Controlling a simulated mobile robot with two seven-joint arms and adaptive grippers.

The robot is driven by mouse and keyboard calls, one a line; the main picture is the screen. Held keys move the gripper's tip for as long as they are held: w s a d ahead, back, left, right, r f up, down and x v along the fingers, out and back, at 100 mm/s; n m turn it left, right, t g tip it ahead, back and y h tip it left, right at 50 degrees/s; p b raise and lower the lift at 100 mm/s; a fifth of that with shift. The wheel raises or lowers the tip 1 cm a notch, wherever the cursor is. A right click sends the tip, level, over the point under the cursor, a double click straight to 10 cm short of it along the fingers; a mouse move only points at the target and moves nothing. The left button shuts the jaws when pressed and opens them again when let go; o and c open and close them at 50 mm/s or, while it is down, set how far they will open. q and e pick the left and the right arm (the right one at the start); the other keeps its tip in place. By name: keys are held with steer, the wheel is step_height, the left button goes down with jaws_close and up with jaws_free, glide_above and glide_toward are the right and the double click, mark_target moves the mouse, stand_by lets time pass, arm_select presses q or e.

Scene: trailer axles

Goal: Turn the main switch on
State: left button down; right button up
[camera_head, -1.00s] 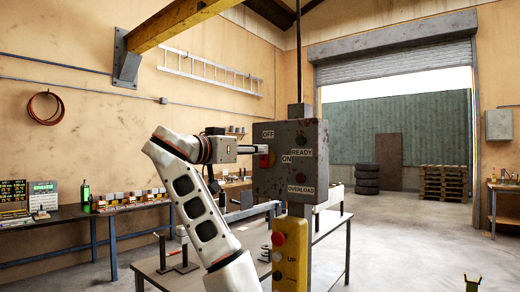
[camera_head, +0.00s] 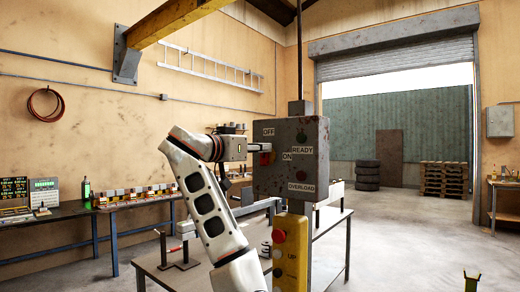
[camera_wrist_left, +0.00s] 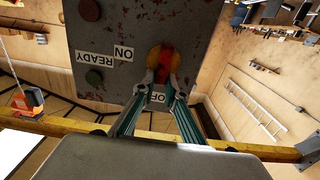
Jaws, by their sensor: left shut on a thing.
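The main switch (camera_head: 266,158) is a red handle on a yellow disc, on the front of a worn grey control box (camera_head: 291,180). It also shows in the wrist view (camera_wrist_left: 165,57), with an ON label (camera_wrist_left: 124,53) to its left and an OFF label (camera_wrist_left: 157,97) below it. My left gripper (camera_head: 256,147) reaches the box from the left, at the switch. In the wrist view its fingers (camera_wrist_left: 163,82) are shut on the near end of the red handle, over the OFF side. The fingertips hide part of the handle. My right gripper does not show.
A yellow pendant (camera_head: 291,250) with buttons hangs below the box. A metal workbench (camera_head: 210,277) stands behind and below my left arm. A yellow-green forked object (camera_head: 472,282) shows at bottom right.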

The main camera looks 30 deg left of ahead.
mark_target(275, 157)
arm_select(q)
steer(key=m+b, duration=0.2)
steer(key=m, duration=0.1)
steer(key=d+f+m+b, duration=0.1)
steer(key=m+b, duration=0.1)
steer(key=m, duration=0.2)
steer(key=d+m+b, duration=0.1)
steer(key=m+b, duration=0.1)
steer(key=m, duration=0.2)
steer(key=shift+f+b, duration=0.2)
steer(key=shift+b, duration=0.2)
steer(key=m, duration=0.3)
steer(key=shift+d+f+m+b, duration=0.15)
steer(key=shift+f+m+b, duration=0.15)
steer(key=shift+m+b, duration=0.1)
steer(key=shift+f+m, duration=0.25)
steer(key=shift+m, duration=1.15)
steer(key=shift+d+m+b, duration=0.1)
steer(key=shift+m+b, duration=0.2)
steer(key=c, duration=2)
jaws_free()
steer(key=shift+s, duration=0.1)
steer(key=shift+c, duration=0.2)
